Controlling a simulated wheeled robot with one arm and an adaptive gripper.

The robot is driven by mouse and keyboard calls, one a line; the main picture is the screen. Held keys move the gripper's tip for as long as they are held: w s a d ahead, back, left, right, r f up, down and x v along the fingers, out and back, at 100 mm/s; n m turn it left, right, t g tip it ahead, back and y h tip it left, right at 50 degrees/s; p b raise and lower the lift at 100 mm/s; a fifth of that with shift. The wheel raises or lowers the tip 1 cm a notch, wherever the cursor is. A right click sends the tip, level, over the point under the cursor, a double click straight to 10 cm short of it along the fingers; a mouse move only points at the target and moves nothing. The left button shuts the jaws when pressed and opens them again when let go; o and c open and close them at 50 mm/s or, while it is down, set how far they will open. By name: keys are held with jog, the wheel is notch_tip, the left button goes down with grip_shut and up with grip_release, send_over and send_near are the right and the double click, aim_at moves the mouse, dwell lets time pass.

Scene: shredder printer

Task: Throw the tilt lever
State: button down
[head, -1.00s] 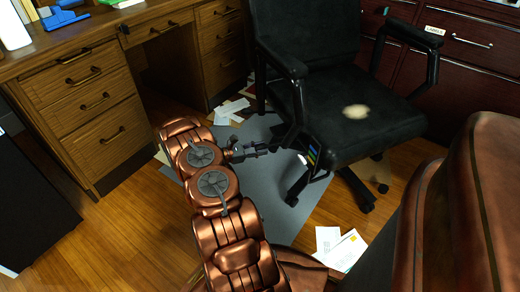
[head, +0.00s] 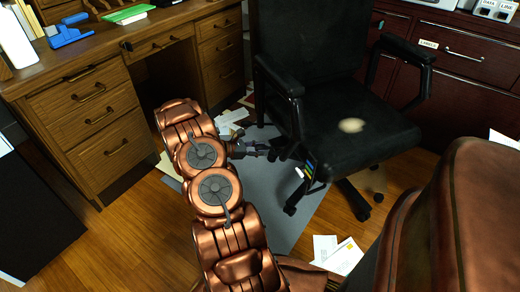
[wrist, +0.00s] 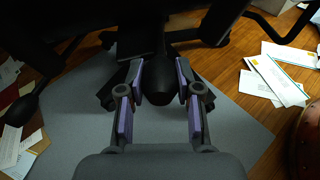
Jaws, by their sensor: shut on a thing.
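The black office chair (head: 345,135) stands between the wooden desk and the dark red drawers. In the wrist view, the tilt lever (wrist: 157,75) shows as a dark, rounded knob under the seat. My gripper (wrist: 159,90) has its two purple-padded fingers on either side of this knob and is shut on it. In the head view my gripper (head: 272,150) reaches in low at the chair's left side, beneath the armrest. The lever's inner end is hidden in the shadow under the seat.
The wooden desk (head: 95,115) stands at left, with the dark red drawers (head: 455,75) behind the chair at right. A grey mat (head: 285,220) lies under the chair. Loose papers (head: 338,252) lie on the wooden floor. Chair legs spread near my arm.

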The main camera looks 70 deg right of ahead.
jog(key=c, duration=0.8)
grip_release()
jog(key=shift+r, duration=0.2)
jog(key=shift+o, duration=0.2)
jog(key=v, duration=1.2)
jog(key=a+r+m+t+y+p, duration=0.15)
jog(key=a+r+p, duration=0.4)
jog(key=r, duration=0.55)
jog(key=a+r+m+t+y+p, duration=0.1)
jog(key=a+r+m+p, duration=0.1)
jog(key=a+r+p, duration=0.6)
jog(key=a+r+m+t+y+p, duration=0.15)
jog(key=a+r, duration=0.35)
jog(key=r, duration=0.8)
jog(key=s+a+r+t+y+p, duration=0.1)
jog(key=s+a+r+y+p, duration=0.1)
jog(key=s+a+r+p, duration=0.3)
jog(key=s+a+r+m+t+y+p, duration=0.1)
jog(key=s+a+r+t+p, duration=0.1)
jog(key=s+a+r+p, duration=0.3)
jog(key=s+a+r+m+t+y+p, duration=0.1)
jog(key=s+a+r+p, duration=0.4)
jog(key=a+r+p, duration=0.5)
jog(key=a+r+t+y, duration=0.1)
jog(key=a+r, duration=0.6)
jog(key=a, duration=0.3)
jog(key=shift+y+p, duration=0.3)
jog(key=shift+p, duration=0.1)
